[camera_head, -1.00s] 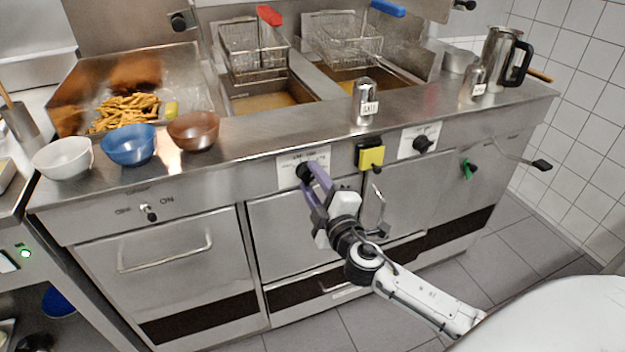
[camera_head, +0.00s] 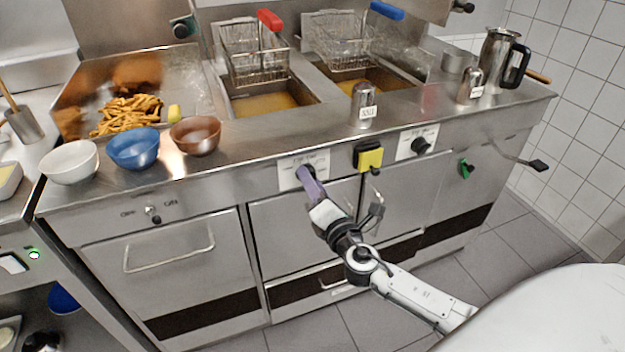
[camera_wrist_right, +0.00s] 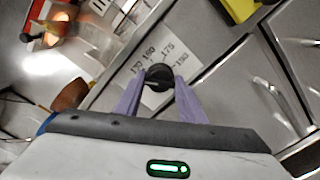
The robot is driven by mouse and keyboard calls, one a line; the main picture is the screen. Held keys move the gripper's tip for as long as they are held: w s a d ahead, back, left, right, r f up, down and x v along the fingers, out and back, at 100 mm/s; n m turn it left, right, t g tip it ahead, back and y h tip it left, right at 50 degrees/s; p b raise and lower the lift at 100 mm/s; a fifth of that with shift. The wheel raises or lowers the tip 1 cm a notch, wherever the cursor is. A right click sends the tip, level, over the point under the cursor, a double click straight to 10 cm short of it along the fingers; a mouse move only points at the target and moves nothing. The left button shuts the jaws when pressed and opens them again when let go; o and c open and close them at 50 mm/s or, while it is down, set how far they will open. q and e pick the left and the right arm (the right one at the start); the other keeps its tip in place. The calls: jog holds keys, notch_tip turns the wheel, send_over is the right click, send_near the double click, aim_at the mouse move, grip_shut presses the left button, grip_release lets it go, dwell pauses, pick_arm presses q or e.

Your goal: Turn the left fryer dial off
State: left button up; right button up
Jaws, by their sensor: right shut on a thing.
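The left fryer dial is a black knob on a white label plate (camera_head: 318,160) on the fryer front, below the red-handled basket. In the right wrist view the black dial (camera_wrist_right: 159,75) sits between the fingertips, with temperature numbers printed around it. My right gripper (camera_head: 306,176), with purple fingers, is shut on this dial; it also shows in the right wrist view (camera_wrist_right: 160,88). In the head view the fingers hide most of the dial. The right fryer dial (camera_head: 420,146) is black, on its own label plate further right. My left gripper is not in view.
A yellow and black switch box (camera_head: 368,157) is just right of the gripper. A green knob (camera_head: 465,168) and a black-tipped lever (camera_head: 538,165) are further right. Bowls, fries, shakers and a steel jug (camera_head: 499,60) stand on the counter above.

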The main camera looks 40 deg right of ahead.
jog(key=n+p, duration=0.1)
jog(key=n, duration=0.4)
jog(key=shift+p, duration=0.3)
jog(key=shift+f, duration=0.1)
dwell(0.3)
jog(key=o, duration=1)
jog(key=v, duration=1)
jog(key=shift+s+b, duration=0.15)
jog(key=shift+b, duration=0.25)
